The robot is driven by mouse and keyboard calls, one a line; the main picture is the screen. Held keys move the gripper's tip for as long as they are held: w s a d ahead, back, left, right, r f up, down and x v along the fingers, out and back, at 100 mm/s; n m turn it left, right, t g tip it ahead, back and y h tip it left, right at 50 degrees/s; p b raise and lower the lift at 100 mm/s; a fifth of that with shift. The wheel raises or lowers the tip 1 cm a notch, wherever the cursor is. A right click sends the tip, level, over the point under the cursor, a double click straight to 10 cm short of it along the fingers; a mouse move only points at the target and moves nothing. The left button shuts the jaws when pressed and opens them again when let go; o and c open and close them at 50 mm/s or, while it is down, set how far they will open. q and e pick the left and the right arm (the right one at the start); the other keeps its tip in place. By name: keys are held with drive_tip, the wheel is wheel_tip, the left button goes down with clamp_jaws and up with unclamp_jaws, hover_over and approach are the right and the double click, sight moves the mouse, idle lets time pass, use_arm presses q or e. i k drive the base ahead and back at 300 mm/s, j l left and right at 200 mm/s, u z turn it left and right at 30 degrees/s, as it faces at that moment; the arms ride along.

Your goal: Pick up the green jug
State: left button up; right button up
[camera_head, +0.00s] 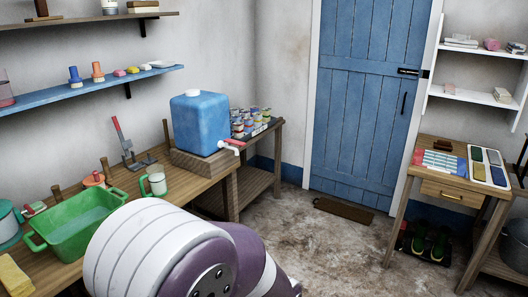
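Neither of my grippers is in view. A large white and purple part of my own body fills the bottom middle and hides part of the bench.
A green two-handled basin (84,224) stands left of the mug. A blue container (200,122) with a tap sits on a wooden block behind it. A yellow sponge (14,276) lies at lower left. A blue shelf (60,92) hangs above. The floor (310,240) towards the blue door is clear.

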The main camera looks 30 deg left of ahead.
sight(156, 174)
drive_tip(key=i+u, duration=0.7)
drive_tip(key=i, duration=0.15)
drive_tip(key=i+l+u, duration=0.2)
drive_tip(key=i+u, duration=0.2)
